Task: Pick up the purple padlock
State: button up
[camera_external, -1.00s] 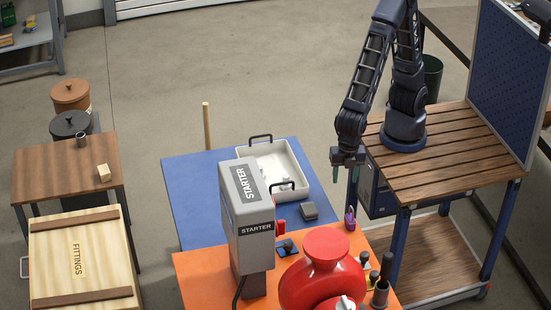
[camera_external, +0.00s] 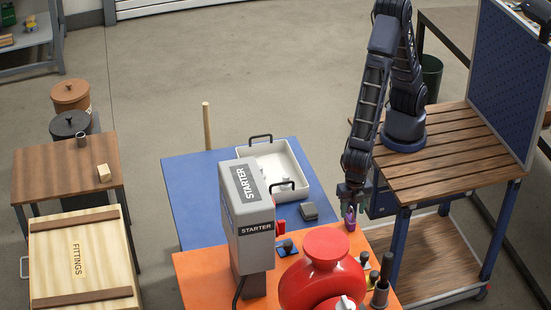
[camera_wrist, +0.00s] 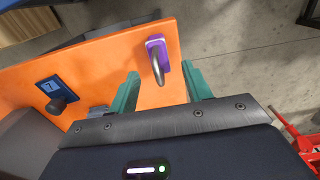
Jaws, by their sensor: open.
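The purple padlock (camera_external: 350,215) is at the right edge of the orange table, just below my gripper (camera_external: 352,195). In the wrist view the padlock (camera_wrist: 155,46) shows its purple body with its grey metal shackle pointing toward my gripper (camera_wrist: 165,85). The two green fingers are spread apart, and the padlock lies ahead of the gap between them, a little left of the gap's middle. Nothing is between the fingers except part of the shackle's end, seen against the table. I cannot tell how much height separates the fingertips and the padlock.
The orange table (camera_wrist: 100,65) also bears a black knob on a blue plate (camera_wrist: 52,86), left of the padlock. A red pump (camera_external: 322,275) and a grey starter box (camera_external: 246,205) stand nearby. A white tray (camera_external: 300,187) sits on the blue table behind. Bare floor lies beyond the table edge.

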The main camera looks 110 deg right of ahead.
aim_at(351, 218)
jog(key=shift+f, duration=2.4)
grip_shut()
jog(key=shift+r, duration=0.1)
